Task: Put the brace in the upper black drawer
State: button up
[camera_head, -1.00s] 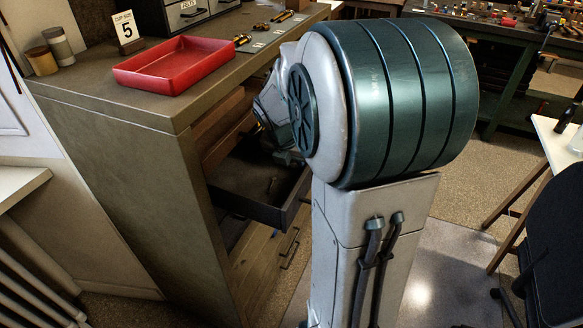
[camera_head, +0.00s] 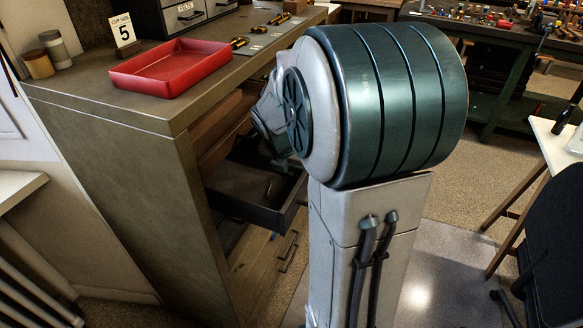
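The black drawer (camera_head: 234,186) is pulled out from the right side of the cabinet, below wooden drawer fronts. A small, thin, brassy piece (camera_head: 268,187) lies on its floor; it may be the brace, but it is too small to be sure. My gripper (camera_head: 284,164) is mostly hidden behind my arm, near the far end of the open drawer. I cannot see its fingertips clearly, nor whether it holds anything.
A wooden drawer with a handle (camera_head: 288,254) lies below the black drawer. A dark chair (camera_head: 555,230) stands at the right, with open floor between.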

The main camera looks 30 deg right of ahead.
jog(key=p+v, duration=0.2)
jog(key=v, duration=0.9)
jog(key=s+a+f+m+y, duration=0.1)
jog(key=s+a+m, duration=0.5)
jog(key=m, duration=0.6)
jog(key=s+a+f+m+y, duration=0.2)
jog(key=s+a+m, duration=0.4)
jog(key=m, duration=0.7)
jog(key=shift+s+f+m+g+y, duration=0.3)
jog(key=shift+s+f, duration=0.55)
jog(key=shift+f, duration=0.05)
jog(key=shift+d, duration=0.1)
